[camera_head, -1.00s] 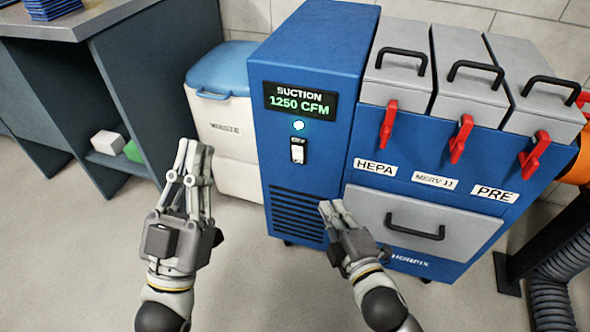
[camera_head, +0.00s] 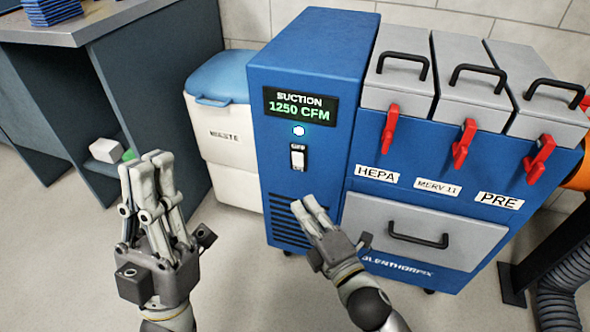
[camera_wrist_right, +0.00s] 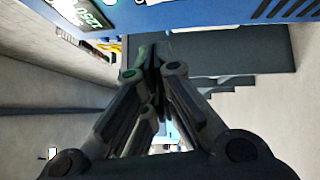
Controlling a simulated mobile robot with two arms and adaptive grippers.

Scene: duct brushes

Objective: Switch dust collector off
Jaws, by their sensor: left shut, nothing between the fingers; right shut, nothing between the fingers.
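The blue dust collector (camera_head: 350,60) stands ahead of me in the head view. A round light (camera_head: 298,131) glows below the display. Under it is a white rocker switch (camera_head: 298,158) on a dark plate; its small lettering is hard to read. My right gripper (camera_head: 312,205) is shut and empty, below and a little right of the switch, apart from it. Its fingers also show in the right wrist view (camera_wrist_right: 152,62). My left gripper (camera_head: 148,165) is shut and empty, left of the collector and in front of the dark bench.
A white waste bin (camera_head: 225,130) with a blue lid stands left of the collector. HEPA, MERV 11 and PRE filter boxes with red latches (camera_head: 391,130) and a grey drawer (camera_head: 400,230) are on its right side. A dark bench (camera_head: 140,80) is at left. A grey hose (camera_head: 560,280) lies at right.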

